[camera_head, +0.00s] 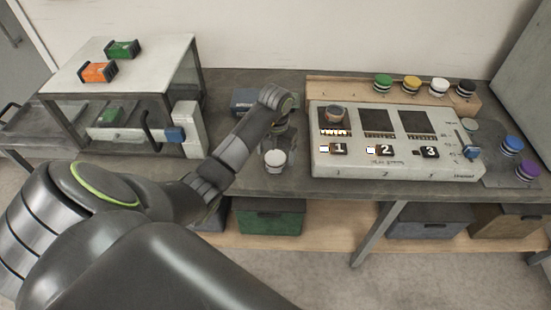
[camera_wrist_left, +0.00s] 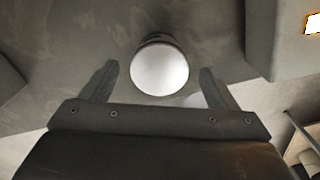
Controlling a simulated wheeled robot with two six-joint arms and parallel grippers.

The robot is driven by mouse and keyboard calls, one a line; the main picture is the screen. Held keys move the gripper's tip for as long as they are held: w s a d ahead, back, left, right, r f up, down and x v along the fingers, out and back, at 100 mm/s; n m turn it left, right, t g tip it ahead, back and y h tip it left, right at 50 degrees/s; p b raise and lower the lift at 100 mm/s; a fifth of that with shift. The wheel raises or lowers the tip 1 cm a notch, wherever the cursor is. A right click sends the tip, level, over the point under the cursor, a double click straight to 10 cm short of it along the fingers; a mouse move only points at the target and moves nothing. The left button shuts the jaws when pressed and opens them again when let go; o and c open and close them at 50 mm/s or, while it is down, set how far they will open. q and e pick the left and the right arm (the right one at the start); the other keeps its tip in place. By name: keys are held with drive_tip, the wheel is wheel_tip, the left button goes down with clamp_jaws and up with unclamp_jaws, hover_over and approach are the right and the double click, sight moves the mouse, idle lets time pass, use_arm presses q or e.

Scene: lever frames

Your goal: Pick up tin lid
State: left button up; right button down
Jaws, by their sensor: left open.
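A small tin with a round white lid (camera_head: 275,157) stands on the grey bench near its front edge. In the left wrist view the white lid (camera_wrist_left: 160,69) faces the camera, with a thin dark rim of the tin behind it. My left gripper (camera_head: 278,140) is over the bench just behind the tin in the head view, its fingers partly hidden by the wrist. In the wrist view the gripper (camera_wrist_left: 158,75) is open, one finger on each side of the lid with gaps, and holds nothing. My right gripper is not in view.
A pale numbered panel (camera_head: 380,168) stands just right of the tin. Coloured round knobs (camera_head: 412,84) sit on a wooden rail behind it. A dark blue box (camera_head: 245,100) is behind my left wrist. A white-topped stand (camera_head: 130,70) is at left. Bins (camera_head: 268,222) are below.

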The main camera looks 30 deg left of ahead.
use_arm(q)
drive_tip(key=shift+f, duration=0.3)
drive_tip(key=shift+c, duration=0.4)
drive_tip(key=c, duration=1)
drive_tip(key=shift+o, duration=0.2)
